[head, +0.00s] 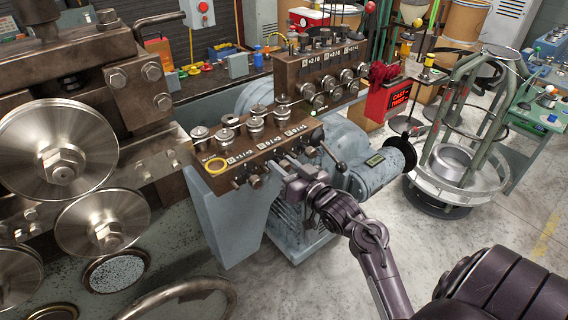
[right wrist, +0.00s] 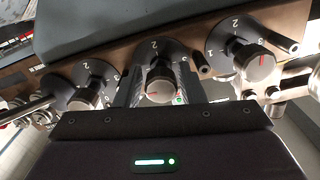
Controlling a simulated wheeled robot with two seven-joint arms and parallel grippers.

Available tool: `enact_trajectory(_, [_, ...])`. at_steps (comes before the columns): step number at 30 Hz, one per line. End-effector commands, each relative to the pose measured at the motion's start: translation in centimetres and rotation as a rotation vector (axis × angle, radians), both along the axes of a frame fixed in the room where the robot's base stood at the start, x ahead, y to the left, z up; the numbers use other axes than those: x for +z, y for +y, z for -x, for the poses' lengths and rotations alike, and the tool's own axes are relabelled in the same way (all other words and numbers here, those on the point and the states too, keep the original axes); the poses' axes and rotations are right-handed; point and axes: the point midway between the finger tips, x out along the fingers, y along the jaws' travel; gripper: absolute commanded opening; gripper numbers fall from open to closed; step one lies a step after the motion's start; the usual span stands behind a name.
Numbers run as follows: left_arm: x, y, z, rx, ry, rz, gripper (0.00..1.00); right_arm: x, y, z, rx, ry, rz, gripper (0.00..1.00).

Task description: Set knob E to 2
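The front control block (head: 262,150) bears several small knobs along its lower front edge and white labels on top. Its letters are too small to read surely. My right gripper (head: 284,172) is at the middle of that edge. The right gripper's fingers (right wrist: 160,80) stand on either side of this knob, seemingly with small gaps. My left gripper is not in view.
Neighbouring knobs (right wrist: 84,94) and (right wrist: 252,62) lie close on either side of the fingers. A ball-ended lever (head: 335,160) sticks out right of the gripper. A second control block (head: 322,72) stands behind. Large steel rollers (head: 55,150) are at left.

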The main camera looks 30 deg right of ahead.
Motion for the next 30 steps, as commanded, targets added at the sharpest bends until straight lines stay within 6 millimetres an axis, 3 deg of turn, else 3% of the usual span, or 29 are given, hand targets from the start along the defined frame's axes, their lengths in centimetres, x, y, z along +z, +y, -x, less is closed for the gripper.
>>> enact_trajectory(7, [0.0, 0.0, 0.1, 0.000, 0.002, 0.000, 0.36, 0.0, 0.0, -0.1, 0.001, 0.000, 0.001, 0.36])
enact_trajectory(15, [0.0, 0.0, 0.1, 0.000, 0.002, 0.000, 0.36, 0.0, 0.0, -0.1, 0.001, 0.000, 0.000, 0.04])
enact_trajectory(23, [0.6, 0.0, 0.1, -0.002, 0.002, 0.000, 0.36, 0.2, 0.0, -0.1, 0.001, 0.002, -0.030, 0.04])
enact_trajectory(30, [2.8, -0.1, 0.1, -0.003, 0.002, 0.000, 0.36, 0.5, 0.0, -0.1, 0.000, 0.013, -0.156, 0.04])
